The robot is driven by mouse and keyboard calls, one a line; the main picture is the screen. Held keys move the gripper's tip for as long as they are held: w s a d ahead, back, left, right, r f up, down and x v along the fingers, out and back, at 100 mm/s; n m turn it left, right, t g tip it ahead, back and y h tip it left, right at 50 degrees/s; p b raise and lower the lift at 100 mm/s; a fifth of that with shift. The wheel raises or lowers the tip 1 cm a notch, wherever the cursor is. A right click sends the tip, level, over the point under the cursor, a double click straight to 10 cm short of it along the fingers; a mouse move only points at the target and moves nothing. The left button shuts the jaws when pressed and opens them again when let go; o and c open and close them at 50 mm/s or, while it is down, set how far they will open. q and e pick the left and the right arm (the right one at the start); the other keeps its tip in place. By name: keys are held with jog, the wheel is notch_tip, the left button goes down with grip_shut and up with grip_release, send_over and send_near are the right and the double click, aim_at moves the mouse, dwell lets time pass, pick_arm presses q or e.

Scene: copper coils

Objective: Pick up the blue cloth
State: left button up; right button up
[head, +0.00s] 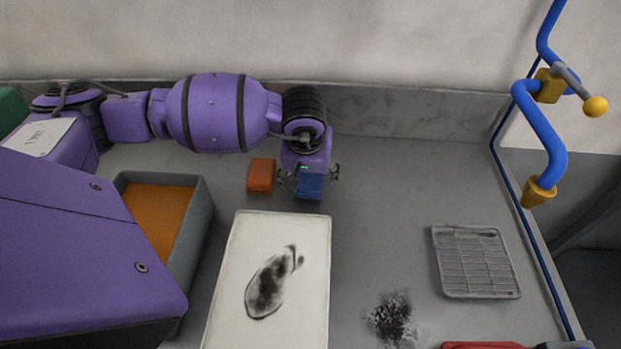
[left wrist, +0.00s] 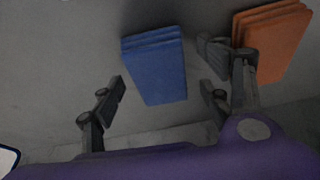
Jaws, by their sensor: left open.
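The blue cloth (head: 310,184) is a small folded stack on the grey counter, just behind the white board. In the left wrist view the blue cloth (left wrist: 154,68) lies ahead of and between the fingertips. My left gripper (head: 308,177) is open over the cloth, its fingers on either side of it in the head view. In the left wrist view the fingers of my left gripper (left wrist: 164,92) are apart, with nothing held between them. The upper part of the cloth is partly hidden by the gripper in the head view. My right gripper does not show.
An orange cloth (head: 261,175) lies close to the left of the blue one; in the left wrist view this orange cloth (left wrist: 272,40) is near one finger. A white board (head: 318,270) with a dark smudge is in front. A wire rack (head: 475,262) lies right. A wall stands behind.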

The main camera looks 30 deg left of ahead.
aim_at(312, 179)
pick_arm(q)
jog(key=shift+c, duration=0.2)
jog(key=c, duration=1.2)
jog(key=shift+r, duration=0.55)
jog(key=v, duration=0.3)
jog(key=shift+w+d+r, duration=0.1)
jog(key=shift+w+d, duration=0.05)
jog(key=shift+w, duration=0.15)
jog(key=s+d+r+b, duration=0.1)
jog(key=s+d+r, duration=0.7)
jog(key=d+r, duration=0.1)
jog(key=shift+d+r, duration=0.2)
jog(key=shift+d, duration=0.7)
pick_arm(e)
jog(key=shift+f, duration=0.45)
